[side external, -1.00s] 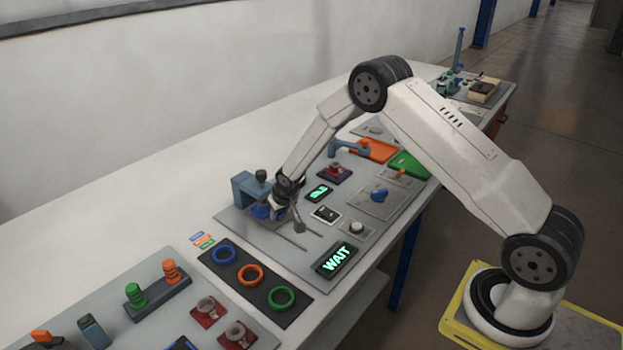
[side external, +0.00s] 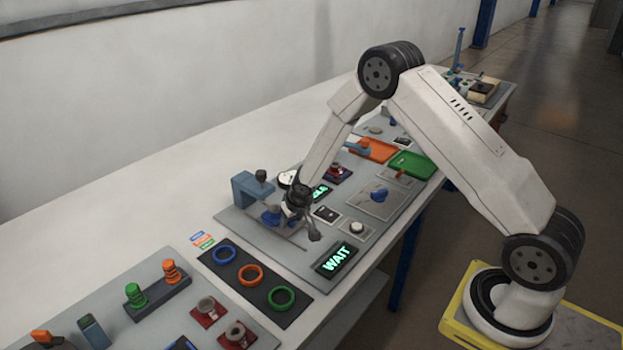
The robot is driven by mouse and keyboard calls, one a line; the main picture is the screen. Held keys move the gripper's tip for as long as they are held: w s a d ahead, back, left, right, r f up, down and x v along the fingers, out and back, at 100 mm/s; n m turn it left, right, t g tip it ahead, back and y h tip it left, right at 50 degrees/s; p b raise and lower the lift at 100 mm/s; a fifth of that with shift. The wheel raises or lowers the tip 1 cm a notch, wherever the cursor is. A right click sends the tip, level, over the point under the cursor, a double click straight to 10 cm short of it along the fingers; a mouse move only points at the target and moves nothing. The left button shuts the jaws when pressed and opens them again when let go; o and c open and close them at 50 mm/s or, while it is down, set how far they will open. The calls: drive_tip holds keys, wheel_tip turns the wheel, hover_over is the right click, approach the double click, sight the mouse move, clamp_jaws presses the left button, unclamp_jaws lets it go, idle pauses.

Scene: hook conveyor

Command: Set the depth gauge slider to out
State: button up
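A blue-grey bracket (side external: 246,190) with a dark knob stands at the left of the grey panel (side external: 240,223). A blue part (side external: 269,215) sits beside it, close to the left of my gripper (side external: 302,226). Thin dark slots run across the panel below the gripper. My gripper points down just above them. One grey finger shows at its lower right; the other side blends with the parts behind it, so its opening and any contact are unclear. I cannot make out which part is the depth gauge slider.
A WAIT display (side external: 336,260) is at the panel's front edge. A smaller green-lit display (side external: 320,192) is partly hidden by my arm. A blue knob (side external: 380,195), an orange tray (side external: 372,150) and a green tray (side external: 412,164) lie to the right. Coloured rings (side external: 250,274) lie at the front left.

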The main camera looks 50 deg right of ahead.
drive_tip(key=shift+o, duration=0.5)
drive_tip(key=shift+r, duration=0.15)
drive_tip(key=v, duration=0.7)
drive_tip(key=shift+s+r, duration=0.2)
drive_tip(key=shift+w, duration=0.1)
